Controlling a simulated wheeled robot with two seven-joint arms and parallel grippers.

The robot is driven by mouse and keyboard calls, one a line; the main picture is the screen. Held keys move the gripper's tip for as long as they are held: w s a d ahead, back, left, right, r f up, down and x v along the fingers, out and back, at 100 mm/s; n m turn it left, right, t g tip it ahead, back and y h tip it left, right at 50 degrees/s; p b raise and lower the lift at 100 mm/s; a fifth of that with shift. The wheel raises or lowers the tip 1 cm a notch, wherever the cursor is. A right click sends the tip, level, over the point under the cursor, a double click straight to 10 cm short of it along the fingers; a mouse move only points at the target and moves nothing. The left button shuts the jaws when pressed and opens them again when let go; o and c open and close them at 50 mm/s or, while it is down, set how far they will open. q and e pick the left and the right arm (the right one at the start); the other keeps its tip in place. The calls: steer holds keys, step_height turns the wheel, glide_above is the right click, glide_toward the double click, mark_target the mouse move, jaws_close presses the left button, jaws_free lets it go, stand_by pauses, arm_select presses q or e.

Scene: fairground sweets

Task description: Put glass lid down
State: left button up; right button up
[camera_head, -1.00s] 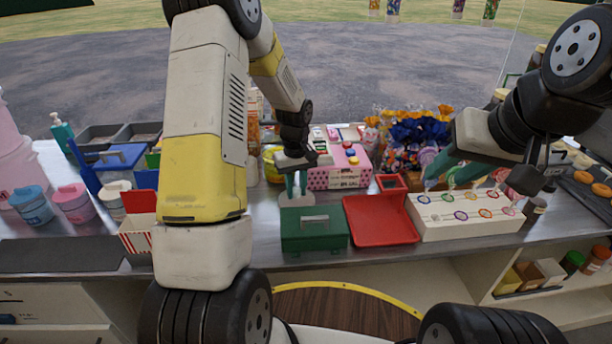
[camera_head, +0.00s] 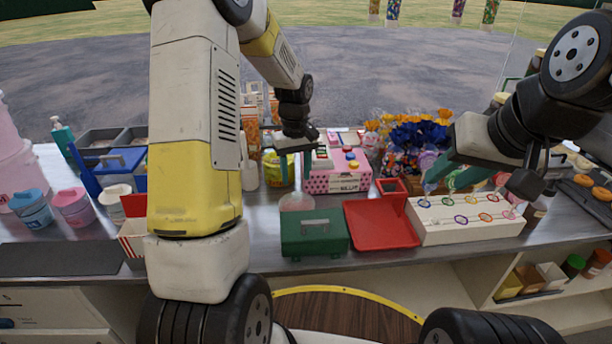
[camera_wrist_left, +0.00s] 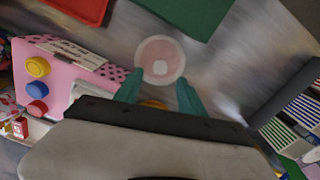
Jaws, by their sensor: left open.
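The glass lid (camera_head: 297,202) is a clear round disc with a pale knob. It lies on the metal counter just behind the green box in the head view, and it also shows in the left wrist view (camera_wrist_left: 160,60) with its whole rim visible. My left gripper (camera_head: 294,165) is open and empty above the lid. In the left wrist view its two green fingertips (camera_wrist_left: 158,95) are apart, with the lid beyond them. My right gripper (camera_head: 453,180) is over the white lollipop stand, its green fingers apart with nothing seen held.
The green box (camera_head: 315,233) and red tray (camera_head: 380,222) stand in front of the lid. A pink spotted box (camera_head: 340,178) is behind to the right. The lollipop stand (camera_head: 465,219) is further right. A yellow tub (camera_head: 277,170) stands close behind my left gripper.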

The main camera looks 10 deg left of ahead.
mark_target(296, 193)
arm_select(q)
steer(key=s+r+m+t, duration=0.1)
steer(key=s+r, duration=0.4)
steer(key=r, duration=0.3)
steer(key=s+r+m+t, duration=0.2)
steer(key=s+r, duration=0.3)
steer(key=r, duration=0.3)
steer(key=s+d+r+m+t+h, duration=0.2)
steer(key=s+r+m+t, duration=0.1)
steer(key=s, duration=1.1)
steer(key=shift+s+r+m, duration=0.2)
steer(key=shift+r+m, duration=0.2)
steer(key=shift+r, duration=0.3)
